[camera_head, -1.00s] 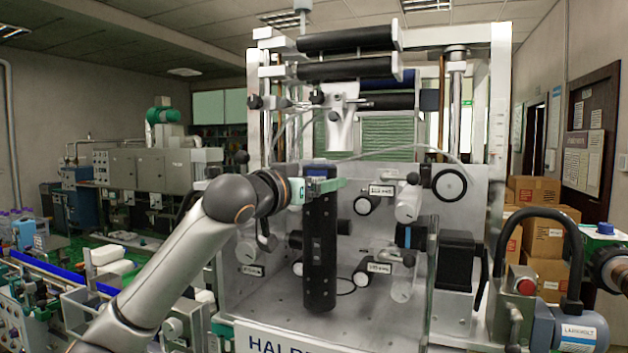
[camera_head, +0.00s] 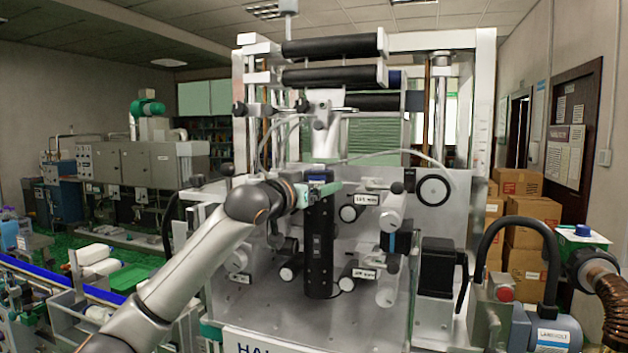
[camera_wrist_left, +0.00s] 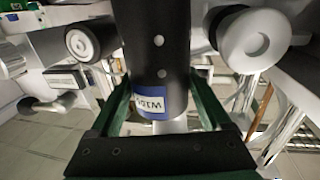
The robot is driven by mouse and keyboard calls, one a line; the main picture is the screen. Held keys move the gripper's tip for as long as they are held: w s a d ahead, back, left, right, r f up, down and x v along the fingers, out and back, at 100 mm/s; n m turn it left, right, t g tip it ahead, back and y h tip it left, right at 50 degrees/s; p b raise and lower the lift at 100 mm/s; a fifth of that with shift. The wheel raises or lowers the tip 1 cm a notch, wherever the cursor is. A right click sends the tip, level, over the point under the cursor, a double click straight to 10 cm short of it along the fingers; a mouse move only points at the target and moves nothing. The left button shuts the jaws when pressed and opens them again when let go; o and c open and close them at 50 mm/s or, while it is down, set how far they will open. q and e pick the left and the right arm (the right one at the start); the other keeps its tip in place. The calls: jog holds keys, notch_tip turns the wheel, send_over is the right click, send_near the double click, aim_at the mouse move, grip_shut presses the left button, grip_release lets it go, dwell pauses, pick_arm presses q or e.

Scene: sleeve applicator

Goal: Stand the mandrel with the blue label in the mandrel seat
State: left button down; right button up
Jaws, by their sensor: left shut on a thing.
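The black cylindrical mandrel (camera_head: 319,248) hangs upright over the machine's grey deck. My left gripper (camera_head: 319,188) is shut around its upper end. In the left wrist view the mandrel (camera_wrist_left: 158,45) runs away between the green fingers, with its blue label (camera_wrist_left: 160,103) close to the gripper. The mandrel's lower end is near the deck; I cannot tell whether it touches anything. I cannot make out the mandrel seat; the mandrel may hide it. My right gripper is not in view.
Rollers and knobs on the machine's back panel (camera_head: 285,220) stand close behind and beside the mandrel. White rollers (camera_head: 391,210) and a black box (camera_head: 437,278) are on the right. The deck's front left (camera_head: 250,300) is clear. A nozzle (camera_head: 326,135) hangs above.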

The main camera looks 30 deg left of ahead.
pick_arm(q)
jog(key=shift+w+a+r, duration=0.1)
jog(key=shift+w+r, duration=0.05)
jog(key=shift+w, duration=0.2)
jog(key=w, duration=0.3)
jog(key=shift+w+a+f, duration=0.2)
jog(key=shift+a+f, duration=0.15)
jog(key=shift+a, duration=0.05)
jog(key=shift+f, duration=0.25)
dwell(0.5)
